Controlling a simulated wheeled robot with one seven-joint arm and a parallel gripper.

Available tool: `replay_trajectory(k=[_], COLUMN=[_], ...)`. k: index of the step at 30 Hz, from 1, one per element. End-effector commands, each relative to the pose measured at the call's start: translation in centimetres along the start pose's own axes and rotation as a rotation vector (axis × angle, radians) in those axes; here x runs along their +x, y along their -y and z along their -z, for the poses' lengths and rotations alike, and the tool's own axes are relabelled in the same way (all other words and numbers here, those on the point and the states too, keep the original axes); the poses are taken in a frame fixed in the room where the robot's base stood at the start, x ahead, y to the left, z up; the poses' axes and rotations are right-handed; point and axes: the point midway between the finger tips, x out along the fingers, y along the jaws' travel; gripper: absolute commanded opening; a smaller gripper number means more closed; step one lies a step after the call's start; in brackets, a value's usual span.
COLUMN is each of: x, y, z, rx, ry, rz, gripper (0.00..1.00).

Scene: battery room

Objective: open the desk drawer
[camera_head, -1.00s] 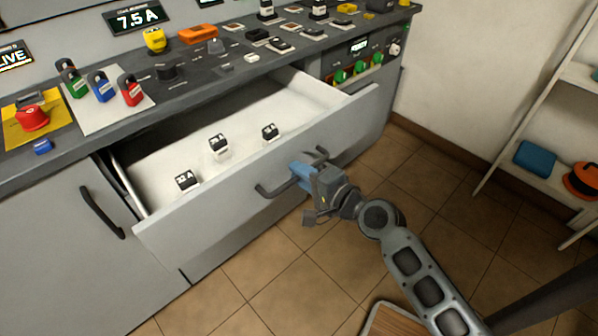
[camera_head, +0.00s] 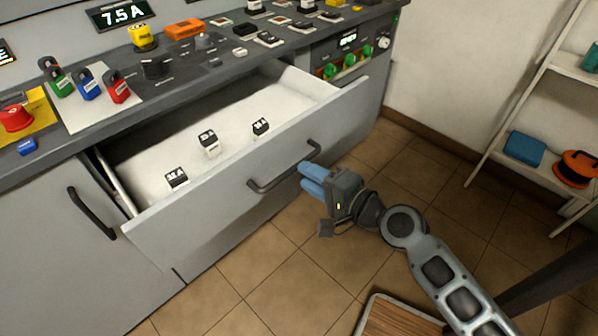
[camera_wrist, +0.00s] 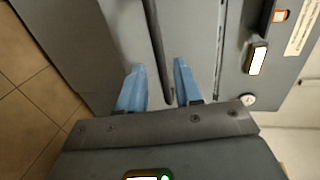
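The grey desk drawer (camera_head: 240,190) stands pulled out from the desk, its white inside showing. Three small black-and-white blocks, one of them this block (camera_head: 209,142), stand in it. The dark bar handle (camera_head: 270,186) is on the drawer front. My gripper (camera_head: 306,179) has blue fingers and is just in front of the handle's right part, apparently clear of it. In the wrist view, the fingers of my gripper (camera_wrist: 160,66) are spread apart with nothing clamped, and the handle (camera_wrist: 155,40) runs up ahead between them.
The desk top (camera_head: 190,75) holds padlocks, a red button and several small parts. A cupboard door with a handle (camera_head: 92,212) is left of the drawer. A shelf rack (camera_head: 545,185) stands at the right. Tiled floor is free before the drawer; a wooden-topped board (camera_head: 395,318) is at the bottom.

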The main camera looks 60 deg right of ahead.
Motion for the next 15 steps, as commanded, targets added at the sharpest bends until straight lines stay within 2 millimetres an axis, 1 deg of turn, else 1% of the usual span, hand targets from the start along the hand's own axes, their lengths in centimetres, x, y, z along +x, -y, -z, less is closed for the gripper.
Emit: replay_trajectory(k=[1, 3, 6, 15], x=[-0.7, -1.4, -2.0, -2.2], y=[-0.2, -0.2, -0.1, 0.0], z=[-0.1, -0.1, -0.1, 0.0], rx=[0.000, -0.001, 0.000, 0.000], ry=[0.001, 0.001, 0.002, 0.001], rz=[-0.003, -0.002, -0.001, -0.001], gripper=[0.34, 0.34, 0.34, 0.34])
